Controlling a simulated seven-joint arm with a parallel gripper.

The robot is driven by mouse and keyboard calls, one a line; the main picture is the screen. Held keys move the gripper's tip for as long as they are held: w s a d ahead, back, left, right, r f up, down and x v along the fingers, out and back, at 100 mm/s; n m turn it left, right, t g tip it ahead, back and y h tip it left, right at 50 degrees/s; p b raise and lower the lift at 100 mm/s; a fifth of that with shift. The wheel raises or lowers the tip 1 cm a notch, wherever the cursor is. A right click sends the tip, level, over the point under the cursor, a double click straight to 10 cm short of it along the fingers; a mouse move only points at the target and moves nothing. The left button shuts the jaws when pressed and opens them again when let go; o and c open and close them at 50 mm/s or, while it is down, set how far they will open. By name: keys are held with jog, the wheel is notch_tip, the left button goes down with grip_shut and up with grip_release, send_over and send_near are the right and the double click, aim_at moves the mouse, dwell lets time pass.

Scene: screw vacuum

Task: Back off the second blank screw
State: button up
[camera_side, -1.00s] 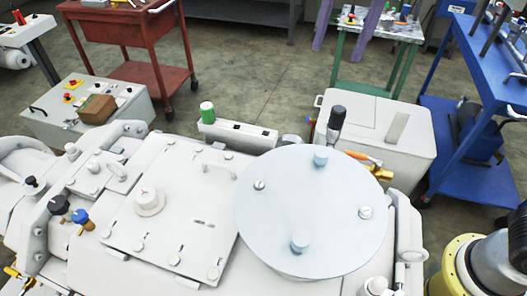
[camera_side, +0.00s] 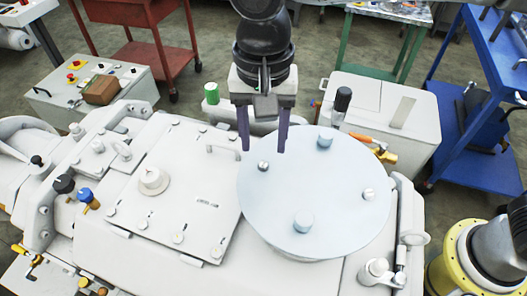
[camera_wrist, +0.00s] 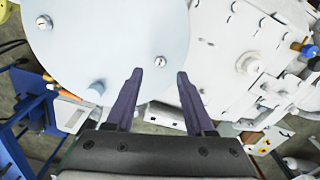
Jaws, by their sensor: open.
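A round pale blue blank plate (camera_side: 330,180) lies on the white machine. One slotted blank screw (camera_side: 263,166) sits near its left edge. A second blank screw (camera_side: 368,195) sits near its right edge. Two pale blue knobs, a far one (camera_side: 325,138) and a near one (camera_side: 304,220), stand on the plate. My gripper (camera_side: 263,150) is open and points down above the left screw. In the wrist view, that screw (camera_wrist: 160,62) appears just beyond and between my purple fingertips (camera_wrist: 160,72), with nothing held. I cannot tell the exact height gap.
A white box (camera_side: 385,100) stands at the back right. A yellow-ringed part (camera_side: 465,260) is at the lower right.

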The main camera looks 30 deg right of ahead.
aim_at(263, 165)
jog(key=shift+f, duration=2.25)
grip_shut()
